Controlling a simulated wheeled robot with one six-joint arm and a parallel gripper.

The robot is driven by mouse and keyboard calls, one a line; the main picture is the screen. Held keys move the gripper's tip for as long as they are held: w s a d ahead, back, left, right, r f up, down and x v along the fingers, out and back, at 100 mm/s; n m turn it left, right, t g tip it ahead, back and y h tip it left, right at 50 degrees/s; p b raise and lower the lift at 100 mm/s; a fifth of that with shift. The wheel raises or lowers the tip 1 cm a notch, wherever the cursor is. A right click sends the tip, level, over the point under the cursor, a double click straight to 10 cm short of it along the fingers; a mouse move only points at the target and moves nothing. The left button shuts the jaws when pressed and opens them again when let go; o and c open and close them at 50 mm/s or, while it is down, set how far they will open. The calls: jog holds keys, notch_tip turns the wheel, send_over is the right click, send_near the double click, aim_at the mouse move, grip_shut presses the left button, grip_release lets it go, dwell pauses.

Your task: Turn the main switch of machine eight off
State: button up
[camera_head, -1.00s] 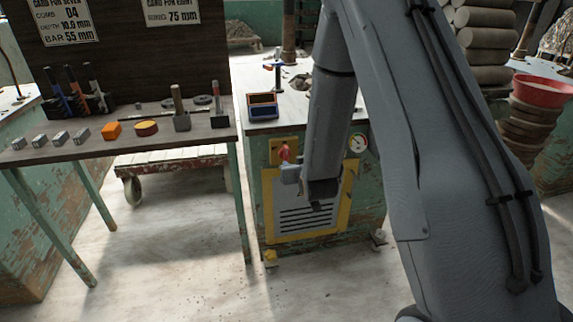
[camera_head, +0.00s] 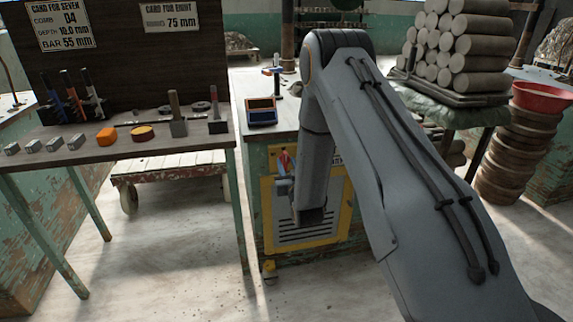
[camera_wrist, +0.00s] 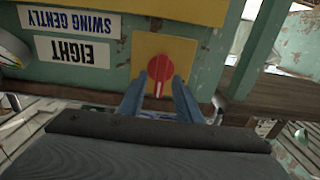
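The main switch is a round red knob (camera_wrist: 160,68) on a yellow plate (camera_wrist: 177,46) of the green machine. In the wrist view, which is upside down, a label (camera_wrist: 72,50) beside it reads EIGHT. A pale mark on the knob points toward the bottom of that picture. My gripper (camera_wrist: 157,84) is open, its two blue-grey fingers apart, with the tips close below the knob's two sides. I cannot tell whether they touch it. In the head view the red knob (camera_head: 285,159) shows just above my gripper (camera_head: 282,172), partly covered by it.
A yellow-framed vent (camera_head: 308,232) lies below the switch. A bench (camera_head: 60,162) with blocks and tools stands left, a wooden cart (camera_head: 170,166) behind it. Stacked clay rolls (camera_head: 466,50) and a red bowl (camera_head: 541,95) are at the right. Open floor lies in front.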

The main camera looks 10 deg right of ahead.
jog(key=shift+w, duration=0.5)
jog(key=shift+c, duration=0.4)
grip_shut()
